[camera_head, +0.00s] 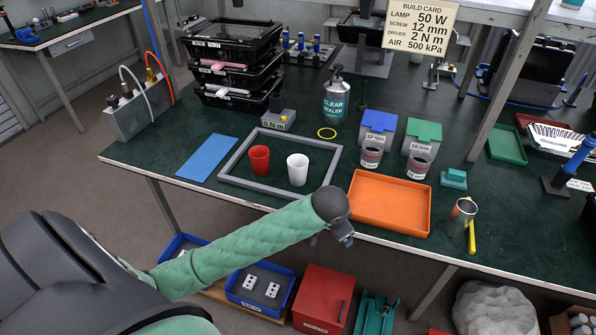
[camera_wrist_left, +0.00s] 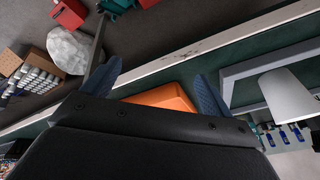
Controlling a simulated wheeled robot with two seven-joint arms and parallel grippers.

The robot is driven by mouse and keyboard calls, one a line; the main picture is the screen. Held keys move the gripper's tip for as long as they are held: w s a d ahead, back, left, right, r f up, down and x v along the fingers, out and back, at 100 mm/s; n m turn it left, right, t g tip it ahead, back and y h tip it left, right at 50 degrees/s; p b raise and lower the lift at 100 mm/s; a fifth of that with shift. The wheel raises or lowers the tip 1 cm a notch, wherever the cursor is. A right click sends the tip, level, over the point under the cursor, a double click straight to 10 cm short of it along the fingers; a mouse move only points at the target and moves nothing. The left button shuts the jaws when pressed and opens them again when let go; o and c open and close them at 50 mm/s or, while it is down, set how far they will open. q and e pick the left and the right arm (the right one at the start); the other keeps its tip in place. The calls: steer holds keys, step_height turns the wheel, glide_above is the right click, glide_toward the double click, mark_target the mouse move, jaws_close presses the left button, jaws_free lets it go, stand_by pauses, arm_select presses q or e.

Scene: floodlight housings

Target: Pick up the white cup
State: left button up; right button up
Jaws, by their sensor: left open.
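The white cup (camera_head: 298,169) stands upright on the dark green bench, inside a grey rectangular frame (camera_head: 238,187). A red cup (camera_head: 259,160) stands to its left in the same frame. In the left wrist view the white cup (camera_wrist_left: 288,97) shows at the right, outside the fingers, beside a grey bar of the frame. My left gripper (camera_head: 345,239) is at the bench's front edge, to the right of and nearer than the white cup. Its two fingers (camera_wrist_left: 156,88) are spread apart with nothing between them touching. My right gripper is not in view.
An orange tray (camera_head: 392,203) lies right of the frame. A metal cup (camera_head: 460,216) stands further right. A blue mat (camera_head: 207,157) lies left of the frame.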

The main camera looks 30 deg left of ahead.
arm_select(q)
steer(key=w+a+r+n+y+p, duration=0.1)
steer(key=w+a+r+y, duration=0.1)
steer(key=w+a+r, duration=1.05)
steer(key=n+g+h, duration=0.1)
steer(key=n+g, duration=0.2)
steer(key=n, duration=0.9)
glide_toward(298, 165)
steer(key=s, duration=0.2)
steer(key=shift+w+d+f+p, duration=0.1)
steer(key=shift+d+f+p, duration=0.2)
steer(key=shift+f, duration=0.6)
steer(key=shift+w+d+f+p, duration=0.15)
steer(key=shift+f+p, duration=0.25)
steer(key=shift+f, duration=0.45)
steer(key=f, duration=0.1)
steer(key=f+p, duration=0.2)
steer(key=f, duration=0.1)
steer(key=shift+w+a, duration=0.25)
steer(key=shift+w, duration=0.1)
steer(key=shift+f, duration=0.5)
steer(key=c, duration=1.1)
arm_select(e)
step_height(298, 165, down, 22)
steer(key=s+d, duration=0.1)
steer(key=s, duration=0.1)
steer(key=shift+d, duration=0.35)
